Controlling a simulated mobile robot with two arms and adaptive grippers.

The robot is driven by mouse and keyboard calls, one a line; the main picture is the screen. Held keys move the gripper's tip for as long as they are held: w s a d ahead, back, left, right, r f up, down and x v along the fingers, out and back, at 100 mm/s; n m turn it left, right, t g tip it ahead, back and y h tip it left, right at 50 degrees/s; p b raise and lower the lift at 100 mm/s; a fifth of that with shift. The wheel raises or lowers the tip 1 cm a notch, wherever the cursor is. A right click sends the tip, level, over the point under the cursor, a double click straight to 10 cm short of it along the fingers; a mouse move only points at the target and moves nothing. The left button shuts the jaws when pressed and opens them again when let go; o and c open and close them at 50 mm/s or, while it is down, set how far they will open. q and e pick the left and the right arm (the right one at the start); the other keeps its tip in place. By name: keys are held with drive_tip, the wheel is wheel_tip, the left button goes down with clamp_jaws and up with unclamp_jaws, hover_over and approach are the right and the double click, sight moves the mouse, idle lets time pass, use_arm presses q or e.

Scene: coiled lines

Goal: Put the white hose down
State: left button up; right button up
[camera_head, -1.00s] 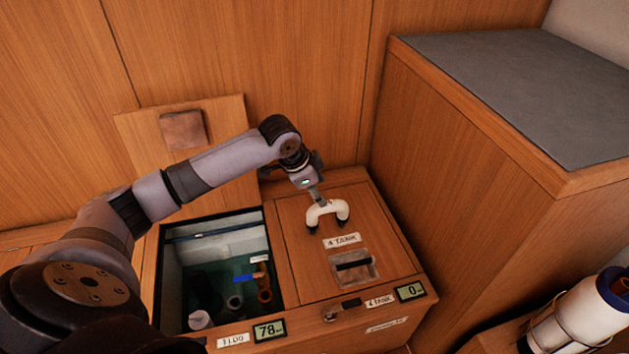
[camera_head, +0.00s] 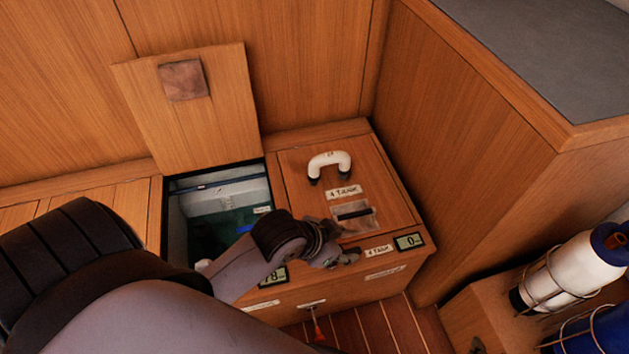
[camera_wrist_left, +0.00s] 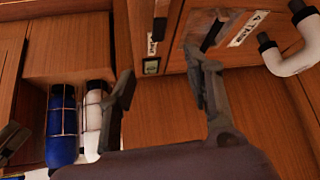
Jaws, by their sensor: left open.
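The white hose (camera_head: 330,161) is a short U-shaped piece with dark ends. It lies on the closed wooden lid (camera_head: 296,170) marked "4 TANK", behind the label. It also shows in the left wrist view (camera_wrist_left: 296,55) at the upper right. My left gripper (camera_head: 352,258) is in front of the cabinet's front edge, apart from the hose. In the left wrist view my left gripper (camera_wrist_left: 165,92) has its two fingers spread wide with nothing between them. My right gripper is not in view.
An open tank (camera_head: 222,200) with dark water is left of the lid, partly hidden by my arm. Its raised cover (camera_head: 215,115) leans on the wall. A grey-topped cabinet (camera_head: 560,60) stands at right. White (camera_head: 575,272) and blue (camera_head: 598,332) cylinders are at lower right.

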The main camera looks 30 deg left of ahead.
use_arm(q)
drive_tip(key=s+a+n+y, duration=0.1)
drive_tip(key=s+a+n, duration=0.2)
drive_tip(key=s, duration=0.2)
drive_tip(key=shift+s+r+y, duration=0.15)
drive_tip(key=shift+r+y, duration=0.2)
drive_tip(key=shift+y, duration=0.05)
drive_tip(key=shift+a, duration=0.1)
